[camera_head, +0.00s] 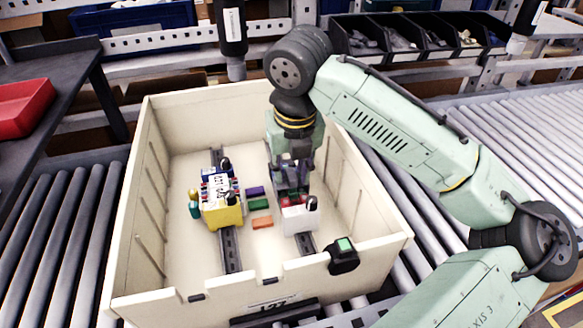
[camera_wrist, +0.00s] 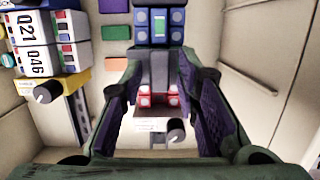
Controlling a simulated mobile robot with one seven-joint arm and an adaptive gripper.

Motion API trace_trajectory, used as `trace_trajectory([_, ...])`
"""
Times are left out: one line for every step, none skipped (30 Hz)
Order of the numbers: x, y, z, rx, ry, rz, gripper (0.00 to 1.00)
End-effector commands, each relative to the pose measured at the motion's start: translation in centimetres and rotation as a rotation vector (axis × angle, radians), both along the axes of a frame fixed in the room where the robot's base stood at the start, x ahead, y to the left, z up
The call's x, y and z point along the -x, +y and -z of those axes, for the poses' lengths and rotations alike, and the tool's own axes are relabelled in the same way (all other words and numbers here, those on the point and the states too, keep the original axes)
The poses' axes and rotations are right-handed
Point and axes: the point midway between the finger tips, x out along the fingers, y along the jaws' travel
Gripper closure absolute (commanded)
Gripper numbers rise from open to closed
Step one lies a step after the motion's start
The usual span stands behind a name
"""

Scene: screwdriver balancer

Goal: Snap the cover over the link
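My gripper (camera_head: 291,182) reaches down into the cream box, over the right-hand rail. In the wrist view its two fingers (camera_wrist: 160,72) stand apart, one on each side of a grey piece (camera_wrist: 158,70). I cannot tell whether they press on it or whether it is the cover. A red part (camera_wrist: 146,98) with pale pink spots shows at its lower end, close to a white module (camera_wrist: 150,138) with a black knob. A blue module (camera_wrist: 175,33) with a green middle lies beyond the fingertips. In the head view the gripper hides much of this; the white module (camera_head: 298,220) shows below it. I cannot make out the link for certain.
On the left rail (camera_head: 230,250) sit labelled white modules and a yellow block (camera_head: 222,216). Purple, green (camera_head: 259,204) and orange (camera_head: 262,222) pieces lie between the rails. A black device (camera_head: 343,256) is on the front wall.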

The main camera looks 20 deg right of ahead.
Motion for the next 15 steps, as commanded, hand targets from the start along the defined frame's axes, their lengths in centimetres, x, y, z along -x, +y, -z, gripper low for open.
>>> trace_trajectory([0.0,0.0,0.0,0.0,0.0,0.0,0.65])
trace_trajectory([0.0,0.0,0.0,0.0,0.0,0.0,0.63])
trace_trajectory([0.0,0.0,0.0,0.0,0.001,0.0,0.63])
trace_trajectory([0.0,0.0,0.0,0.0,0.001,0.0,0.63])
trace_trajectory([0.0,0.0,0.0,0.0,0.001,0.0,0.63])
trace_trajectory([0.0,0.0,0.0,0.0,0.001,0.0,0.63])
trace_trajectory([0.0,0.0,0.0,0.0,0.001,0.0,0.63])
trace_trajectory([0.0,0.0,0.1,0.0,0.001,0.0,0.63])
trace_trajectory([0.0,0.0,0.1,0.0,0.001,0.0,0.63])
trace_trajectory([0.0,0.0,0.0,0.0,0.001,0.0,0.63])
trace_trajectory([0.0,0.0,0.0,0.0,0.001,0.0,0.63])
trace_trajectory([0.0,0.0,-0.1,-0.001,0.001,0.0,0.63])
trace_trajectory([0.0,0.0,-0.3,-0.001,0.0,0.0,0.63])
trace_trajectory([0.1,0.0,-0.5,-0.001,-0.001,0.0,0.63])
trace_trajectory([0.1,0.0,-1.0,-0.001,-0.002,0.001,0.63])
